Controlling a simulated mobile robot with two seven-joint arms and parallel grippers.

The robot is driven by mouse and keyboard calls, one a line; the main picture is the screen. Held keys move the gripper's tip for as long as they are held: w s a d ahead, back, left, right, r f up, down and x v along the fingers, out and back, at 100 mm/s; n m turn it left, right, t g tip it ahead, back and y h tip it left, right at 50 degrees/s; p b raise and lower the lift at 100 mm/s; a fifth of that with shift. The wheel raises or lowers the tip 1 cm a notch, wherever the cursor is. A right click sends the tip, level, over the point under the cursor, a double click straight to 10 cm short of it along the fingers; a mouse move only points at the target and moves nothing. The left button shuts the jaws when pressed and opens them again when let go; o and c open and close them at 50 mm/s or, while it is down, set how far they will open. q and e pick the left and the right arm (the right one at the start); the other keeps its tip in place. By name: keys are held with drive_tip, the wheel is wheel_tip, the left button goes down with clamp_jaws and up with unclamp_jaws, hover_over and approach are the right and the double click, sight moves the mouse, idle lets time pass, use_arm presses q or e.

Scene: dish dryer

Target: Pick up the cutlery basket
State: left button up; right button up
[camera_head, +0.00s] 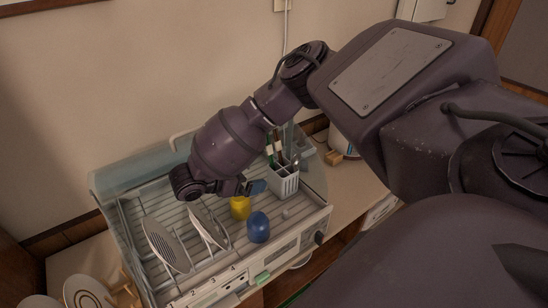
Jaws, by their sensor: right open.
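The cutlery basket (284,183) is a small white slotted box at the right back of the dish dryer's rack. Several utensils with dark, green and red handles (273,152) stand upright in it. My right gripper (257,187) is open, just left of the basket and close to its side. I cannot tell whether a fingertip touches it. My right arm comes in from the right and passes over the back of the dryer. My left gripper is not in view.
The dish dryer (318,221) has a clear raised cover behind. Its rack holds a yellow cup (240,207), a blue cup (258,228) and upright plates (166,245). More plates (84,292) stand at the lower left. A white container (343,142) stands right of the dryer, near a wall.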

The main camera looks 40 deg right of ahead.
approach(280, 169)
drive_tip(key=x, duration=0.3)
drive_tip(key=shift+x, duration=2.95)
drive_tip(key=shift+f, duration=0.1)
drive_tip(key=shift+c, duration=0.3)
drive_tip(key=c, duration=1)
drive_tip(key=shift+o, duration=0.2)
